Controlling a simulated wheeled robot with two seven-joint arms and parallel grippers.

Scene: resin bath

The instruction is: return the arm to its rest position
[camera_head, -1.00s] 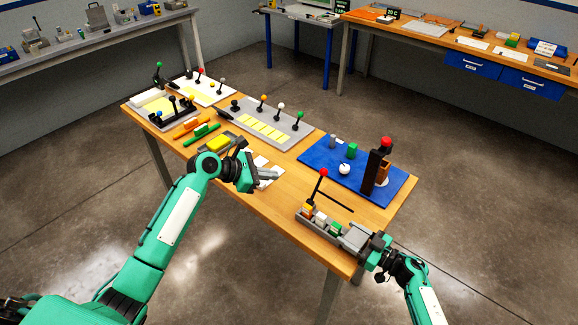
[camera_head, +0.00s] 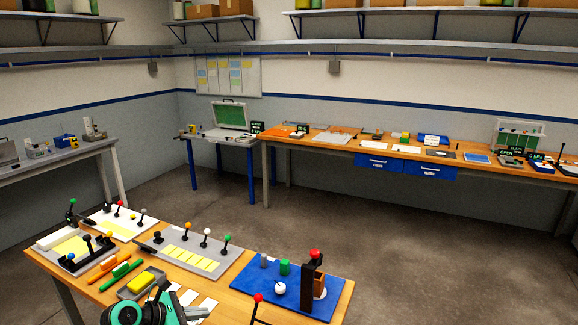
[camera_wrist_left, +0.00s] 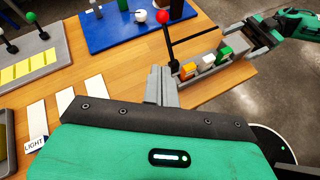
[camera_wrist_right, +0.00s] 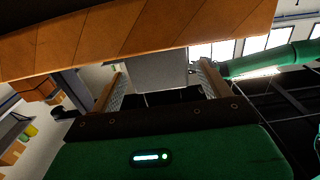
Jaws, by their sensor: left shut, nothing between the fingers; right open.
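My left gripper (camera_wrist_left: 158,86) is shut and empty above the wooden table (camera_wrist_left: 210,88). In the head view only its green and black wrist and grey tip (camera_head: 192,310) show, at the bottom edge beside white label strips. My right gripper (camera_wrist_right: 162,85) is open, with one finger on each side of a grey block (camera_wrist_right: 155,68) at the table edge; I cannot tell whether they touch. The left wrist view shows the green right arm (camera_wrist_left: 292,28) reaching to the end of the grey tray (camera_wrist_left: 222,66). The right arm is out of the head view.
A red-knobbed lever (camera_wrist_left: 163,18) stands near the tray.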

